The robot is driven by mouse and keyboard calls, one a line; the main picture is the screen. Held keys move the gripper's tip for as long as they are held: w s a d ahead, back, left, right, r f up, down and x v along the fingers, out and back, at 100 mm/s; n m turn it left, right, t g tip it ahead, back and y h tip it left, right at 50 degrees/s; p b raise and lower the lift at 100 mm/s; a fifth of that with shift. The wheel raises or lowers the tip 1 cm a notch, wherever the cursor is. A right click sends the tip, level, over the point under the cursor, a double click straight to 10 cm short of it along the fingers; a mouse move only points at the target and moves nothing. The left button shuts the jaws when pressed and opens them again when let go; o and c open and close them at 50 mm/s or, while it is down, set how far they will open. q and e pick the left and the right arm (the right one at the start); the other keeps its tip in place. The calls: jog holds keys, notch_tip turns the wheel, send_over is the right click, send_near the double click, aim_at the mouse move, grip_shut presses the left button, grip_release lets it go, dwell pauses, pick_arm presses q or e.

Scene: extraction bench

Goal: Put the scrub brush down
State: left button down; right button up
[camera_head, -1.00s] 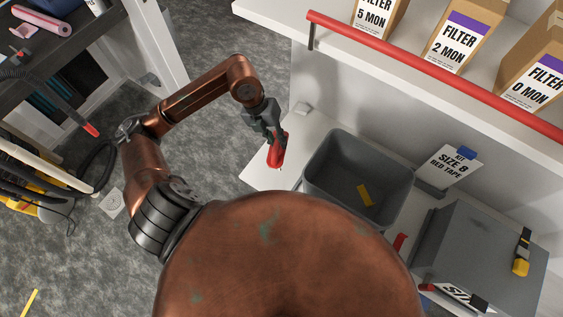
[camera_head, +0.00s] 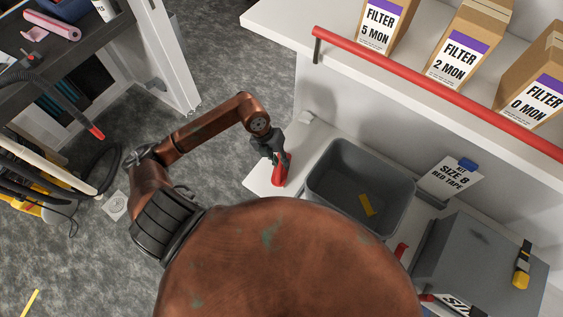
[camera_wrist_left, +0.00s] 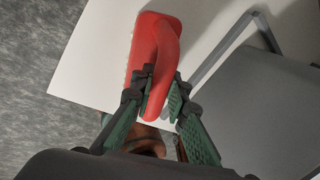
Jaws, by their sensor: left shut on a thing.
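The scrub brush (camera_head: 279,171) is red with a looped handle. My left gripper (camera_head: 276,152) is shut on its handle, over the white bench top (camera_head: 262,178) to the left of the grey bin. In the left wrist view the brush (camera_wrist_left: 155,45) lies between the green-padded fingers of the gripper (camera_wrist_left: 166,98), with its body reaching away from them over the white surface. I cannot tell whether the brush touches the bench. My right gripper is not in view.
A grey box (camera_head: 470,265) stands further right. A red rail (camera_head: 430,88) edges the shelf above. The bench's left edge is close to the brush.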

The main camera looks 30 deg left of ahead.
pick_arm(q)
jog(key=shift+f, duration=0.2)
jog(key=c, duration=1.9)
grip_release()
jog(key=shift+r, duration=0.1)
jog(key=shift+r, duration=0.15)
jog(key=b+v, duration=0.2)
jog(key=v, duration=1)
